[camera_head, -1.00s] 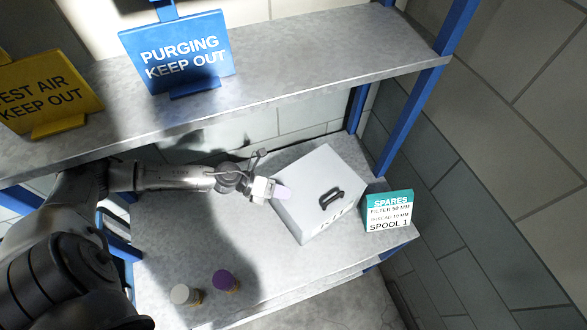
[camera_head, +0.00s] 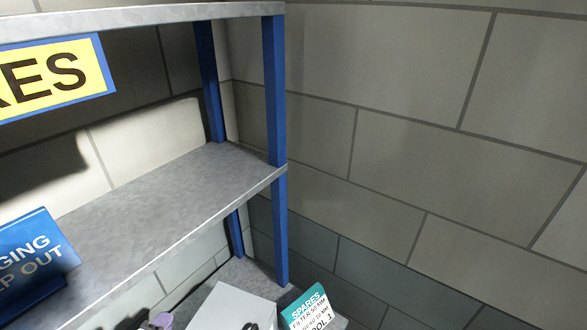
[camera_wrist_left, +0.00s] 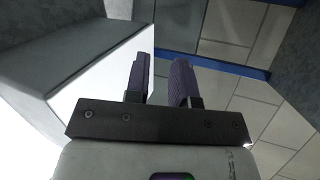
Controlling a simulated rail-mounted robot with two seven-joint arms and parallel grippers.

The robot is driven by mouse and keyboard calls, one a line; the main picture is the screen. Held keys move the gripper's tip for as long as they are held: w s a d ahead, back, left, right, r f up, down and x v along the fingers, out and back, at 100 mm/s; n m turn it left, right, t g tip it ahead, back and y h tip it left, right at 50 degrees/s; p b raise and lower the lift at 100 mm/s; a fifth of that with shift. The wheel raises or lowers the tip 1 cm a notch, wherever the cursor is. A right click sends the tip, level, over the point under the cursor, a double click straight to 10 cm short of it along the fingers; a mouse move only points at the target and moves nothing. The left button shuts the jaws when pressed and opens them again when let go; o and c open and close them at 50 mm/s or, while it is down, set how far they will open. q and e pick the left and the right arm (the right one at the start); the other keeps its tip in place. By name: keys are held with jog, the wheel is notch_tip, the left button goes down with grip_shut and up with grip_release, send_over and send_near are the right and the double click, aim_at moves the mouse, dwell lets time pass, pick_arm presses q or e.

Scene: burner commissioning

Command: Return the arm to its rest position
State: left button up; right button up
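My left gripper (camera_head: 160,320) shows only as a small purple-tipped part at the bottom edge of the head view, just left of the white box. The rest of that arm is mostly out of frame. In the left wrist view the two purple fingers of the left gripper (camera_wrist_left: 160,78) stand apart with nothing visible between them. A pale box-like body (camera_wrist_left: 85,55) is at the left of that view, close beside the fingers; I cannot tell whether they touch. My right gripper is in neither view.
The white box (camera_head: 222,308) and teal spares sign (camera_head: 308,308) stand on the lower shelf. Blue posts (camera_head: 275,120) and the upper shelf (camera_head: 165,200) frame it. A blue keep-out sign (camera_head: 32,262) stands left. The block wall (camera_head: 420,130) fills the right.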

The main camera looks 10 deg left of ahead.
pick_arm(q)
jog(key=s+d+r+n+g+p, duration=0.2)
jog(key=s+d+n+g+p, duration=0.1)
jog(key=s+d+n, duration=0.3)
jog(key=s+d+r+n+g+p, duration=0.2)
jog(key=s+d+n+g+p, duration=0.2)
jog(key=s, duration=0.6)
jog(key=s+d+r+n+g+h+p, duration=0.1)
jog(key=s+d+r+n+g+p, duration=0.2)
jog(key=s+d+n, duration=0.4)
jog(key=shift+s+d+n+p, duration=0.4)
jog(key=shift+s+d+p, duration=0.2)
jog(key=shift+d+p, duration=0.25)
jog(key=shift+r, duration=0.1)
